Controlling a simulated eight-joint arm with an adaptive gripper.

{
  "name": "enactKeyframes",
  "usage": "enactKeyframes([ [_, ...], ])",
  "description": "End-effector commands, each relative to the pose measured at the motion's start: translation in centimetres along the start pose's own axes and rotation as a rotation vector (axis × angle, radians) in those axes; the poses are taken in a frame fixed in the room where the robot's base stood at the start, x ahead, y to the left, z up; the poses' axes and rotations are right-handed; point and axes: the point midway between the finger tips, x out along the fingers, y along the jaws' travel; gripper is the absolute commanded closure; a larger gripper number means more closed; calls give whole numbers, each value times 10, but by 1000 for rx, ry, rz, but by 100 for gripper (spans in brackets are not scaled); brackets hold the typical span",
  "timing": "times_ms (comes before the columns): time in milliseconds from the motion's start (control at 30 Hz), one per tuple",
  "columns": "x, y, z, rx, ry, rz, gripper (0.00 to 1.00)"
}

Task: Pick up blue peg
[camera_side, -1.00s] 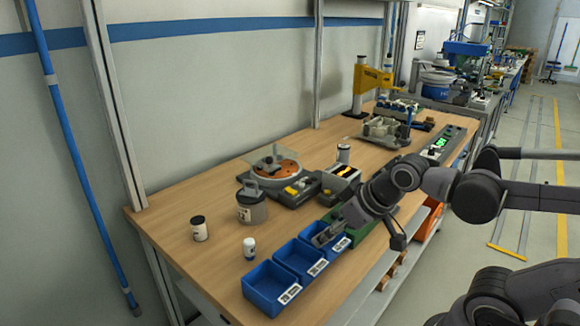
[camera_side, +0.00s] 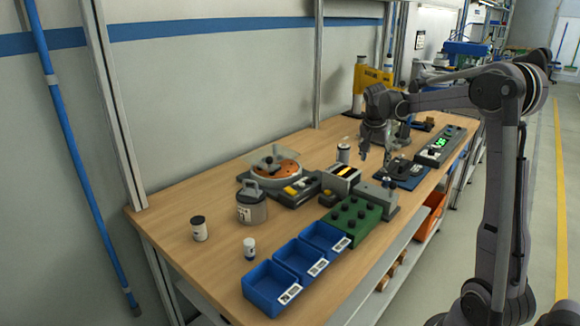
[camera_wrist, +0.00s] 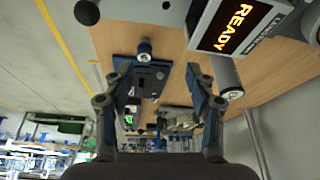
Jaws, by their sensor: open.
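I cannot make out a blue peg for certain in either view. My gripper (camera_side: 376,156) is open and empty in the side view, pointing down above the bench beside a dark blue plate (camera_side: 416,183) with a dark block on it. In the wrist view my gripper (camera_wrist: 157,70) shows its two fingers wide apart, with nothing between the tips. The dark fixture plate (camera_wrist: 123,66) lies beyond them, with a round grey-and-dark knob (camera_wrist: 144,47) at its upper end.
Several blue bins (camera_side: 268,289) line the bench's front edge, next to a green block with black knobs (camera_side: 352,221). A box with a lit READY display (camera_wrist: 240,25) is close at the wrist view's upper right. A yellow press (camera_side: 360,80) stands behind. Bare wood (camera_side: 190,200) shows at left.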

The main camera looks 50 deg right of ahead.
Motion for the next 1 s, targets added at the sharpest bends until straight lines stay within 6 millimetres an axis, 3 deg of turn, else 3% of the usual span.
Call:
enactKeyframes([
  [100, 23, 13, -26, 100, -2, 51, 44],
  [233, 35, 22, -38, 154, -2, 78, 44],
  [600, 82, 26, -39, 165, -1, 82, 44],
  [867, 99, 28, -38, 164, -1, 82, 44],
  [1000, 118, 30, -36, 164, -1, 82, 44],
])
